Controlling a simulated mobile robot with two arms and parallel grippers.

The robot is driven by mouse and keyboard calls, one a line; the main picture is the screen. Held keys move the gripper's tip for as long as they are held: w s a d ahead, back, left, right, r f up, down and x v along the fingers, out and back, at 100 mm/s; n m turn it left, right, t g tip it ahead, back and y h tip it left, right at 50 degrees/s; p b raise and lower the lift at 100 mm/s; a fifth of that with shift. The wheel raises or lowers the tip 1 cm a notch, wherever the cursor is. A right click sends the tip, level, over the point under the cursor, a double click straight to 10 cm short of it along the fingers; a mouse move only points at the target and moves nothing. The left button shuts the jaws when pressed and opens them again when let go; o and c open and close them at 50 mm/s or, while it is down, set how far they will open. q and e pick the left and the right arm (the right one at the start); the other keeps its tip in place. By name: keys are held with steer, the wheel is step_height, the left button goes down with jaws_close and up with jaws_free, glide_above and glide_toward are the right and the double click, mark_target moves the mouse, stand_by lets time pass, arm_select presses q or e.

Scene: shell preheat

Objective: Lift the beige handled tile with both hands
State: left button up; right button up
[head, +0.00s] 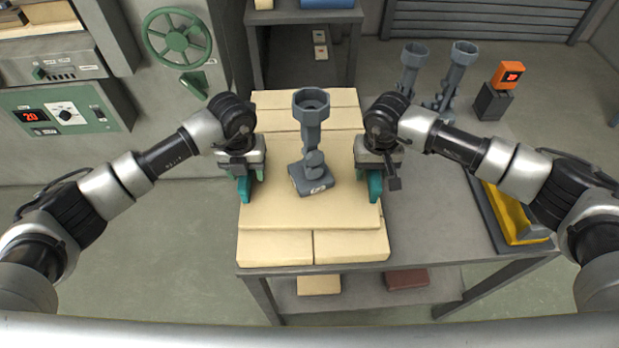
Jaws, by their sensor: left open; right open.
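The beige tile (283,212) is a wide flat slab lying on beige blocks on the table. A grey funnel-topped piece (311,120) with a square foot stands near its middle. My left gripper (246,188) points down at the tile's left edge, with its teal fingers open. My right gripper (371,188) points down at the tile's right edge, also open. The tile's handles are not clear; my grippers cover both side edges, so I cannot tell whether a handle lies between the fingers.
Beige blocks (350,247) support the tile. Two similar grey funnel pieces (459,72) stand at the back right near an orange display (508,75). A yellow piece in a dark tray (512,215) is at the right. A green control panel (62,112) is at the left.

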arm_select(q)
jaws_close()
arm_select(e)
jaws_close()
arm_select(q)
steer(key=shift+w+r, duration=0.1)
steer(key=shift+r, duration=0.05)
arm_select(e)
steer(key=shift+w+r, duration=0.1)
steer(key=shift+r, duration=0.05)
